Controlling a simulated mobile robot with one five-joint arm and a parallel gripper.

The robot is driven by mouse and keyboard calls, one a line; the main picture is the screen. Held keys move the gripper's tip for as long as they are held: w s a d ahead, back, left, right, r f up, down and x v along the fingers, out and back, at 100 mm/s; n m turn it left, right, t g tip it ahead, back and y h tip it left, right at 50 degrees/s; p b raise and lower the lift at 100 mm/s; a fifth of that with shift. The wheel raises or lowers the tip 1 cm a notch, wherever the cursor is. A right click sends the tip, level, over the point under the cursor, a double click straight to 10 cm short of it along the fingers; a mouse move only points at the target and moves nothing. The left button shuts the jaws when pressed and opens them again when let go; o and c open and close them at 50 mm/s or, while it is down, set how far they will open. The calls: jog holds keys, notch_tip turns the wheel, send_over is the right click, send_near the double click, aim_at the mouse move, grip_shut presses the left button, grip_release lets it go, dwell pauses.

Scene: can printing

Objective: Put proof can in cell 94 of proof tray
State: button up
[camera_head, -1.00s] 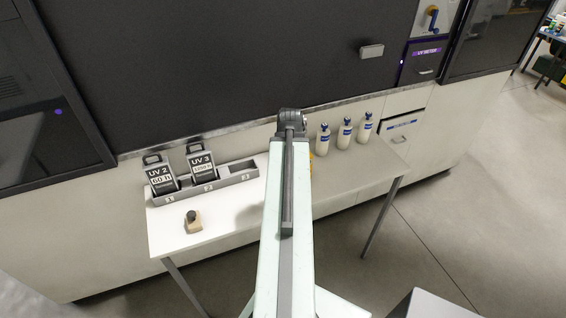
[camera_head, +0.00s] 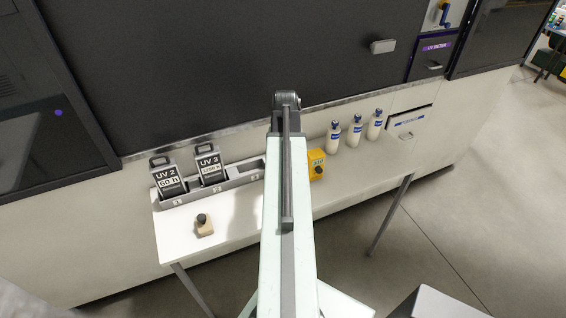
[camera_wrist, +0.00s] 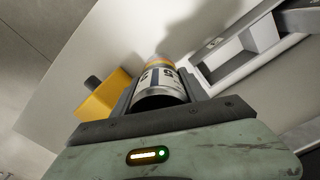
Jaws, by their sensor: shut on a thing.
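In the wrist view my gripper (camera_wrist: 155,108) is shut on a can (camera_wrist: 160,82). The can is silvery with a white label, dark lettering and an orange band at its far end. Its near end looks dark. It is held over the white table (camera_wrist: 120,45), with a shadow on the surface beyond. In the head view my arm hides the gripper and the can. I cannot make out a proof tray or a cell 94 in any view.
A grey rack (camera_head: 212,186) holds two UV cassettes (camera_head: 168,177), (camera_head: 209,164); its third slot is empty. A yellow box (camera_head: 316,164) with a dark knob stands right of my arm. Several white bottles (camera_head: 355,132) stand behind. A stamp-like block (camera_head: 204,225) lies front left.

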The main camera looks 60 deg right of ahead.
notch_tip(320, 180, down, 4)
jog(key=b, duration=0.3)
jog(key=shift+w+b, duration=0.1)
jog(key=shift+b, duration=0.2)
jog(key=shift+r, duration=0.25)
jog(key=shift+f, duration=0.15)
jog(key=o, duration=1.4)
notch_tip(320, 180, up, 13)
jog(key=p, duration=1.2)
jog(key=shift+f+p, duration=0.2)
jog(key=shift+p, duration=0.15)
jog(key=shift+f, duration=0.1)
